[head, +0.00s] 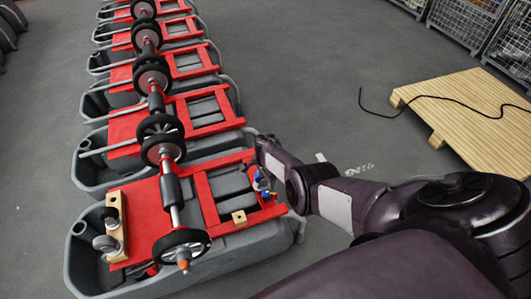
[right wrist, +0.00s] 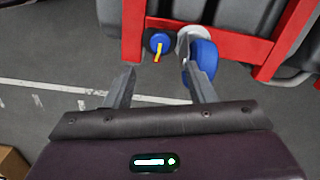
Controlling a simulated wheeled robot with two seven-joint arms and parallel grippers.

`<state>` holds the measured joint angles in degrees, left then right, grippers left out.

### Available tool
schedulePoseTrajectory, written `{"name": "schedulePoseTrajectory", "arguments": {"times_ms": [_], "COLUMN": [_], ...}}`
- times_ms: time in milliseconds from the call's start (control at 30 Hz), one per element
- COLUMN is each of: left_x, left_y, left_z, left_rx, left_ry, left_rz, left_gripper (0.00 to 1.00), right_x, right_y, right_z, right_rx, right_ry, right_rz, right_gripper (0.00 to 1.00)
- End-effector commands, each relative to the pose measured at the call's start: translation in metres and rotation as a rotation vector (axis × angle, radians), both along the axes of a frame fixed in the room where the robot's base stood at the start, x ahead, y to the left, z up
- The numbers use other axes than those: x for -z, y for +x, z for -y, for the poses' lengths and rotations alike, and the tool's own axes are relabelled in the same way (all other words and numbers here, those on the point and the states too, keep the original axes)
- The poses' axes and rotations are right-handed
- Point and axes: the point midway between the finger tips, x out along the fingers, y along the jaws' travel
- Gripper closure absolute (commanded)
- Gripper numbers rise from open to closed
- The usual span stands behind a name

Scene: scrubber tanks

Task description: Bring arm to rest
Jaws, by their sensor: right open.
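My right arm (head: 340,200) reaches in from the right in the head view. My right gripper (head: 264,165) is at the right edge of the nearest scrubber tank (head: 250,236), beside the small blue and red fittings (head: 262,184) on its red frame (head: 140,205). In the right wrist view my right gripper (right wrist: 158,84) is open, with nothing between its fingers. A blue knob with a yellow strip (right wrist: 159,44) lies just beyond the fingers. A larger blue part (right wrist: 204,56) is close behind the right finger; I cannot tell whether they touch. My left gripper is not in view.
A row of similar grey tanks with red frames (head: 190,107) runs away to the back left. A wooden pallet (head: 465,110) with a black cable (head: 440,97) lies at the right. Wire cages (head: 466,22) stand at the back right. Grey floor (head: 310,80) between them is clear.

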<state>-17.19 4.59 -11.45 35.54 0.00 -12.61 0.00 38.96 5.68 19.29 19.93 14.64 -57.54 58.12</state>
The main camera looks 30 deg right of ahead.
Motion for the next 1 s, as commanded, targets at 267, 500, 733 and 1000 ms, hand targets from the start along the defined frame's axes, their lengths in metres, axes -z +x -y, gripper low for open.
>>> {"name": "schedulePoseTrajectory", "arguments": {"times_ms": [267, 500, 733, 1000], "left_x": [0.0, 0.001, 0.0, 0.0], "left_y": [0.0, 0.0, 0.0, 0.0], "left_z": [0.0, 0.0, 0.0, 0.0], "left_rx": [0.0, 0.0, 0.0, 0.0], "left_ry": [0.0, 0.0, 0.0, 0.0], "left_rz": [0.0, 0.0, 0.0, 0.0], "left_gripper": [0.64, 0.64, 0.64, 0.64], "right_x": [0.001, 0.032, 0.132, 0.204], "right_y": [-0.001, -0.031, -0.159, -0.335], "right_z": [0.0, 0.004, -0.001, -0.061], "right_rx": [0.0, -0.118, -0.691, -1.398], "right_ry": [0.0, -0.047, -0.175, -0.154], "right_rz": [-0.002, -0.015, -0.05, -0.022], "right_gripper": [0.5, 0.5, 0.5, 0.5]}}
